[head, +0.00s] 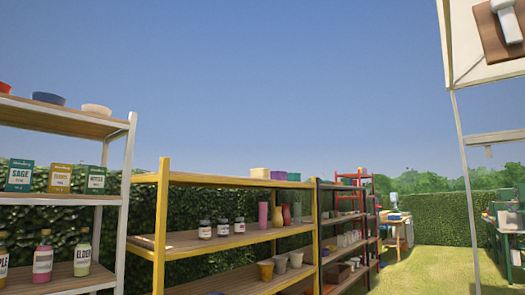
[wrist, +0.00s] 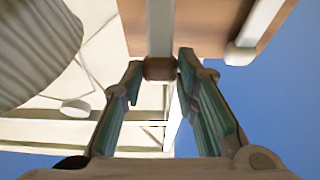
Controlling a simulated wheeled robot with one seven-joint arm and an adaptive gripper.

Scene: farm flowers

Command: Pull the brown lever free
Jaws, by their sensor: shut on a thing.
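In the wrist view, my gripper (wrist: 161,68) points up toward a brown board (wrist: 205,25) on a cream panel. Its two green-padded fingers are closed on a small brown block, which I take for the brown lever (wrist: 159,70). The block sits at the lower end of a pale bar (wrist: 160,28) that runs up across the board. How the block and bar join is not clear. In the head view, a brown board (head: 490,40) with a whitish handle (head: 509,20) shows at the top right, cut by the edge. My gripper is not seen there.
A second pale bar (wrist: 258,30) stands to the right of the lever, close to the fingers. A large ribbed grey shape (wrist: 35,45) fills the upper left. In the head view, a yellow shelf (head: 235,180) and a white shelf (head: 65,115) stand left; grass (head: 435,270) is open at right.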

